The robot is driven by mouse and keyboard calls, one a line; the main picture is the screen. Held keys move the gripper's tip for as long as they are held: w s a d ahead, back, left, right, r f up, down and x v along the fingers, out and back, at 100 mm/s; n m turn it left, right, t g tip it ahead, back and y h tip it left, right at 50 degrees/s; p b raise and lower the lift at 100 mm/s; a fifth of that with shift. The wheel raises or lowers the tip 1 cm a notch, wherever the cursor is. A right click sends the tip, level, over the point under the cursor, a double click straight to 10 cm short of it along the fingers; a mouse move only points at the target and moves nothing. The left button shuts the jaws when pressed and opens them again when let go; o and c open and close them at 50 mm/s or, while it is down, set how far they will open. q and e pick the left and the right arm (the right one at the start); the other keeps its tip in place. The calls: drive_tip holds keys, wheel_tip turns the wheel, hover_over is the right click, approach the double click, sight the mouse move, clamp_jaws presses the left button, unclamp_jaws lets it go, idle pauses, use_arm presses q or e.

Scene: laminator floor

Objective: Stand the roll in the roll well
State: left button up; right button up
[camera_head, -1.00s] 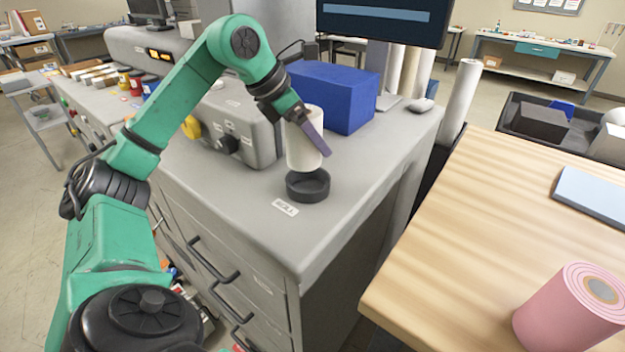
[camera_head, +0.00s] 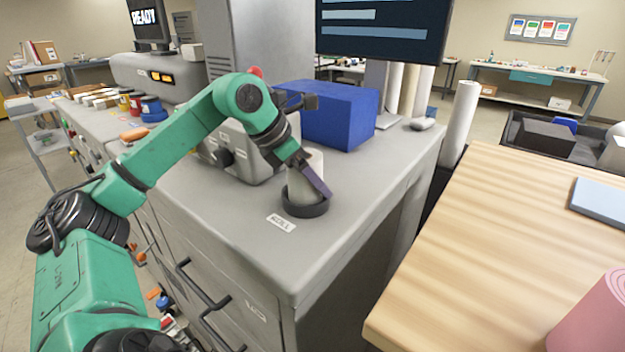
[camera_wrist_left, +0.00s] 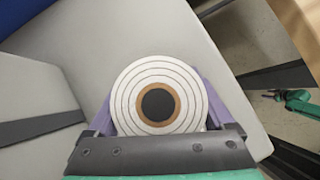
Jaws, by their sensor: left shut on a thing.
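The white roll (camera_head: 297,184) stands about upright at the black ring-shaped roll well (camera_head: 305,209) on the grey cabinet top. Its lower end is inside the well's rim; I cannot tell whether it touches the bottom. My left gripper (camera_head: 318,184) is shut on the roll, its purple fingers reaching down along the sides. In the left wrist view the roll (camera_wrist_left: 158,72) shows end-on, with rings around a brown core and a dark hole, between the two fingers. The well is hidden there. My right gripper is not in view.
A ROLL label (camera_head: 281,222) lies in front of the well. A blue block (camera_head: 340,115) and a grey machine housing (camera_head: 240,155) stand behind it. A wooden table (camera_head: 480,240) with a pink roll (camera_head: 595,320) is at the right. The cabinet top in front is clear.

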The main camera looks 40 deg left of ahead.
use_arm(q)
drive_tip(key=o, duration=1.3)
drive_tip(key=shift+s+d+f+g, duration=0.1)
drive_tip(key=shift+s+f+g, duration=0.15)
drive_tip(key=shift+f, duration=0.5)
drive_tip(key=shift+o, duration=0.2)
drive_tip(key=shift+r, duration=0.25)
drive_tip(key=shift+w+r+p, duration=0.1)
drive_tip(key=shift+r+p, duration=0.45)
drive_tip(key=shift+p, duration=0.25)
drive_tip(key=v, duration=1.2)
drive_tip(key=shift+p, duration=0.35)
